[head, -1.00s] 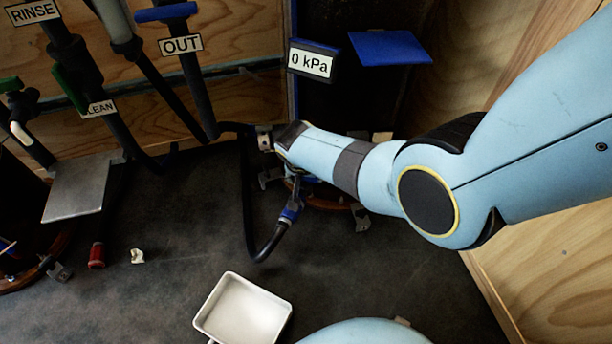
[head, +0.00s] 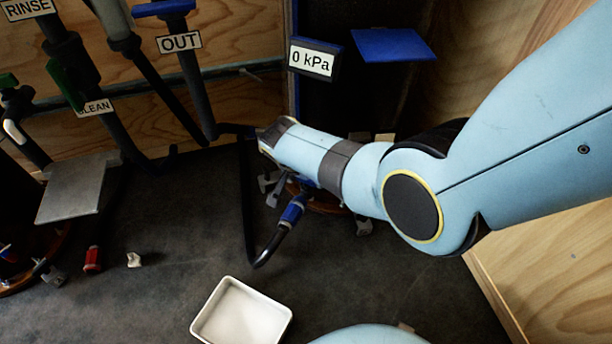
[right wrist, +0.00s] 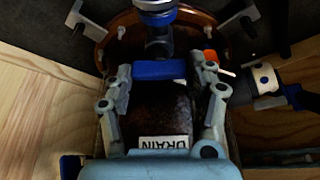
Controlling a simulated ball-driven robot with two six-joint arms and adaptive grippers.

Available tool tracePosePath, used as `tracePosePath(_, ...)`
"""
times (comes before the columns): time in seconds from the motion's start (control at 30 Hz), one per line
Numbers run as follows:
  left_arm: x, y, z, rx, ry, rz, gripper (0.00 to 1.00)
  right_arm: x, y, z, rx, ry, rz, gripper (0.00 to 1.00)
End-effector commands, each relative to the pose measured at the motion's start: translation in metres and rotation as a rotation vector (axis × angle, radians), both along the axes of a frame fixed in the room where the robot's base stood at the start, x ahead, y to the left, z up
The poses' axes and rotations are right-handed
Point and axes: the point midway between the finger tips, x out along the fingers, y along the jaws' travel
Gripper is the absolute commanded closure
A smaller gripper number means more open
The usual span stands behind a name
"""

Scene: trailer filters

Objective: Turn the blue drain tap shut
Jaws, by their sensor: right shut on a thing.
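The blue drain tap handle (right wrist: 160,70) shows in the right wrist view as a short blue bar lying crosswise, just beyond the DRAIN label (right wrist: 163,142). My right gripper (right wrist: 161,76) is shut on this handle, with one grey finger at each end of it. In the head view my right forearm covers the tap, and only grey finger parts (head: 270,186) show below the wrist. A dark hose (head: 262,253) with a blue coupling (head: 293,210) hangs beside them. My left gripper is not in view.
A pressure display (head: 313,61) reads 0 kPa. Pipes with RINSE, CLEAN and OUT (head: 179,41) labels stand at the left. A white tray (head: 283,322) and a small red part (head: 92,259) lie on the dark floor. A wooden wall (head: 560,235) bounds the right.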

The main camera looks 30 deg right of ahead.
Motion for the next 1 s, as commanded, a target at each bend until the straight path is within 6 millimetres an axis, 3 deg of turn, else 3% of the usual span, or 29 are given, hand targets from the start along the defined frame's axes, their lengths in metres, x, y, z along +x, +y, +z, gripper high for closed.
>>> tracePosePath(0.1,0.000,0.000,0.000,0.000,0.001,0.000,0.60,-0.002,0.001,-0.001,0.003,0.003,-0.003,0.76)
tracePosePath(0.13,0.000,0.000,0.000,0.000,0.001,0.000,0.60,-0.002,0.001,-0.001,0.003,0.003,-0.002,0.40)
tracePosePath(0.3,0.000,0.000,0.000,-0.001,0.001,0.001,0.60,-0.001,0.001,-0.001,0.002,0.002,-0.001,0.19)
tracePosePath(0.67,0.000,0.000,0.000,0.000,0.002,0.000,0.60,-0.001,0.002,0.003,0.002,-0.001,0.000,0.19)
tracePosePath(1.0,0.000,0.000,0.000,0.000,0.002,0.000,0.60,-0.010,0.017,0.043,0.003,-0.001,-0.001,0.19)
